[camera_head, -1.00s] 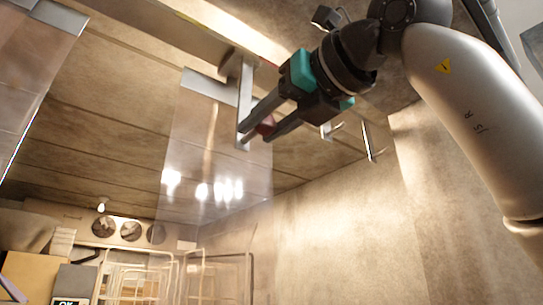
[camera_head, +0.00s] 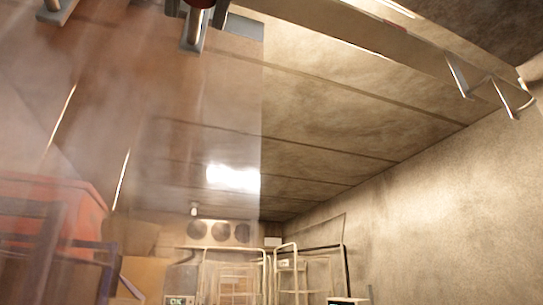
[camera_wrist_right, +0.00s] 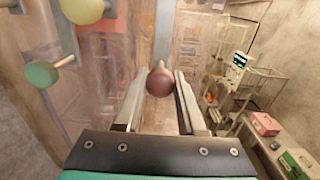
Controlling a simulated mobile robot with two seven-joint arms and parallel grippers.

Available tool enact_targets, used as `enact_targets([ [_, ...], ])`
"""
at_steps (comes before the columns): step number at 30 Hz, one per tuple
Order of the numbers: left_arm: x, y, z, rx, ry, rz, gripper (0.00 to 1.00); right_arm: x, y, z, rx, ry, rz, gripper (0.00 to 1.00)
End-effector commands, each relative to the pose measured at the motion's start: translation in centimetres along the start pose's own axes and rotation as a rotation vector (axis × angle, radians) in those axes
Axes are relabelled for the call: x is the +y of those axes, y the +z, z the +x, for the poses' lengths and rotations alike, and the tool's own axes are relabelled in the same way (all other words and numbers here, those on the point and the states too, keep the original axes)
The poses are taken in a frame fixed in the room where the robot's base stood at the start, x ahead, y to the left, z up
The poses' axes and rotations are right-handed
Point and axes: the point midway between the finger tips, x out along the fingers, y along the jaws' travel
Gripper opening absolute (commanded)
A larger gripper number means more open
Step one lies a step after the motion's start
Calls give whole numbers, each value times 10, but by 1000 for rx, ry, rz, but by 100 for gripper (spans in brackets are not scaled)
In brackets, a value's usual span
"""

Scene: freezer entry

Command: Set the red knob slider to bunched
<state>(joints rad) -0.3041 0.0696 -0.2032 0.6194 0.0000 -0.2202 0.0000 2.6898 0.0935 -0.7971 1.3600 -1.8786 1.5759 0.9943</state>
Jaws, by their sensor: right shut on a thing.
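The dark red knob (camera_wrist_right: 160,82) sits between the two fingers of my right gripper (camera_wrist_right: 160,74) in the right wrist view. The gripper is shut on it. In the head view the knob (camera_head: 202,3) is cut off by the top edge, with dark fingertips on either side. A grey slider bracket (camera_head: 192,32) hangs just below it, with a clear curtain strip (camera_head: 225,110) under it. A yellow knob (camera_wrist_right: 82,8) and a green knob (camera_wrist_right: 42,73) are to the left in the wrist view. My left gripper is not in view.
The rail (camera_head: 350,40) runs across the top toward metal hooks (camera_head: 490,90) at the right. Wire racks (camera_head: 270,272) and fans (camera_head: 220,232) stand behind. A red crate (camera_head: 50,205) shows blurred through strips at left. The wrist view shows a pink box (camera_wrist_right: 264,124) at right.

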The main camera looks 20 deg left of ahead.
Motion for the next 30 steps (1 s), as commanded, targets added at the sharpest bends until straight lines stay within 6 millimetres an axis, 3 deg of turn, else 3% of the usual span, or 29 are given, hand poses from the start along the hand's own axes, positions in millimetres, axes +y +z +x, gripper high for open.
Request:
enact_targets([
  [4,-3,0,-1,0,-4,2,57,11,2,-1,-5,4,1,0],
  [16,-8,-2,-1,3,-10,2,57,16,2,-2,-11,5,-4,0],
  [17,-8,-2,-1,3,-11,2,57,16,2,-2,-12,6,-5,41],
  [24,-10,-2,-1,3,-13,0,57,17,1,-2,-9,6,-9,68],
  [30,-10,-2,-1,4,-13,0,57,17,0,-2,-7,5,-11,68],
])
